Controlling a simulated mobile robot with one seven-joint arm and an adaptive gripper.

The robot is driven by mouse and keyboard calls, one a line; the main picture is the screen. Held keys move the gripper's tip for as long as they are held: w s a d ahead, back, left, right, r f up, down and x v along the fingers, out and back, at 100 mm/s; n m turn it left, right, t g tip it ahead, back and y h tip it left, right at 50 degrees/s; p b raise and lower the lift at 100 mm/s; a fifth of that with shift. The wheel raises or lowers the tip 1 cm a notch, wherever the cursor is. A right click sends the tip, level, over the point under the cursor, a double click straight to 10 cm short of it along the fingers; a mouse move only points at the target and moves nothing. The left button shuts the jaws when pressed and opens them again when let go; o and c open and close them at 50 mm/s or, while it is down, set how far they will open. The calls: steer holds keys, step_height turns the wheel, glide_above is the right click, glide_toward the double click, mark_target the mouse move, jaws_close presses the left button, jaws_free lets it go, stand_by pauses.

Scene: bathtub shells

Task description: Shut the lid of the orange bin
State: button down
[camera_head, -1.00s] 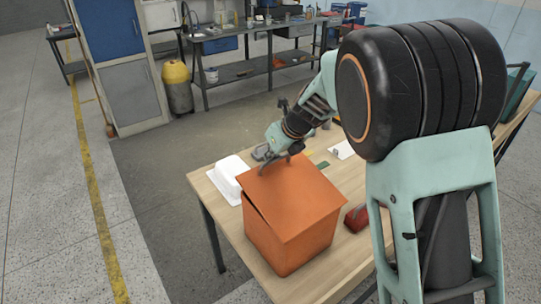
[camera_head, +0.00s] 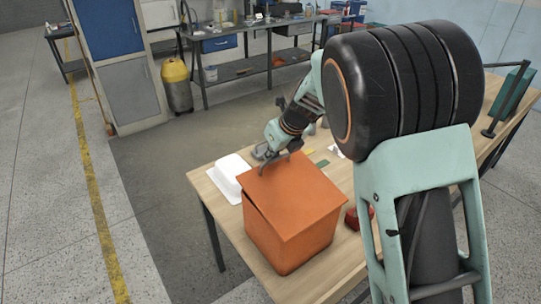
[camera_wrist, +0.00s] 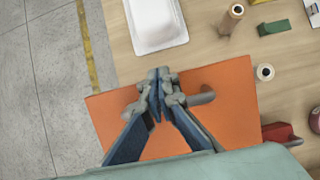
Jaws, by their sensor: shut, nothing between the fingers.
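The orange bin (camera_head: 268,243) stands on the wooden table. Its flat orange lid (camera_head: 295,198) lies over the top, slightly tilted, with a dark gap showing along the left edge. My gripper (camera_head: 263,171) is at the far left part of the lid, at or just above its surface; I cannot tell if it touches. In the wrist view, the closed, empty fingers (camera_wrist: 159,86) are over the lid (camera_wrist: 234,85) near its upper edge. A grey bar-like part (camera_wrist: 200,98) shows beside them; I cannot tell what it belongs to. The bin's inside is hidden.
A white tray (camera_head: 229,176) lies close to the bin's far left side. A red object (camera_head: 352,217) is close on its right. A green block (camera_wrist: 274,28) and a brown spool-like piece (camera_wrist: 231,18) lie on the table beyond. Open floor is at the left.

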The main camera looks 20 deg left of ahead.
steer(key=shift+a+f, duration=0.1)
steer(key=shift+f, duration=0.15)
stand_by(2.7)
steer(key=shift+w+r, duration=0.1)
steer(key=shift+r, duration=0.05)
stand_by(0.5)
